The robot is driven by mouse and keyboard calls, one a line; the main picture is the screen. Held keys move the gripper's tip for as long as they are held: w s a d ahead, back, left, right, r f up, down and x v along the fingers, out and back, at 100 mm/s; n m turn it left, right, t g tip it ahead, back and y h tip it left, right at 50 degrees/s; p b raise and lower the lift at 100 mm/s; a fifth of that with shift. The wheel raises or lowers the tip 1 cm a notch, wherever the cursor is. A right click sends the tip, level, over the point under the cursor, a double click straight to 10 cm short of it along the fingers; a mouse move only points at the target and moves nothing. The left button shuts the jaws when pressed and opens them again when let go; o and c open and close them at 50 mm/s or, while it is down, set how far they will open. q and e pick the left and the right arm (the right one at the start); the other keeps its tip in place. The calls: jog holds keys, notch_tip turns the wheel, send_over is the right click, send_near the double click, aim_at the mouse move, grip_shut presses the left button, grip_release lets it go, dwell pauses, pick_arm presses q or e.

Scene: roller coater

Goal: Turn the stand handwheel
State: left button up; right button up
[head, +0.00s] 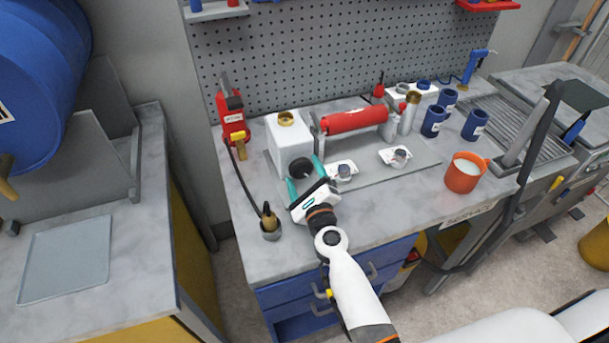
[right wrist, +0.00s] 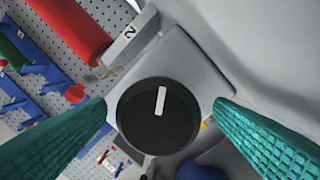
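A black round knob (head: 299,168) with a white pointer bar sits on the face of the white box (head: 283,143) at the left end of the roller coater; it seems to be the stand handwheel. In the right wrist view the knob (right wrist: 150,128) lies in the middle, its white bar pointing roughly up. My right gripper (head: 305,175) is open, its teal fingers on either side of the knob. A gap shows beside the right finger; whether the left finger touches the knob I cannot tell. My left gripper is not in view.
The red roller (head: 355,120) lies right of the white box. Two small white units with knobs (head: 343,171) stand in front of it. An orange cup (head: 465,173) and blue cups (head: 433,121) stand to the right. A holder with a brown-handled tool (head: 270,222) is near the left front.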

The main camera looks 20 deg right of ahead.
jog(key=s, duration=0.3)
jog(key=s+b, duration=0.1)
jog(key=s, duration=0.3)
jog(key=s+b, duration=0.1)
jog(key=s, duration=0.3)
jog(key=shift+s+a+f, duration=0.15)
jog(key=shift+f, duration=0.15)
jog(key=shift+s+r, duration=0.1)
jog(key=shift+s, duration=0.25)
dwell(0.3)
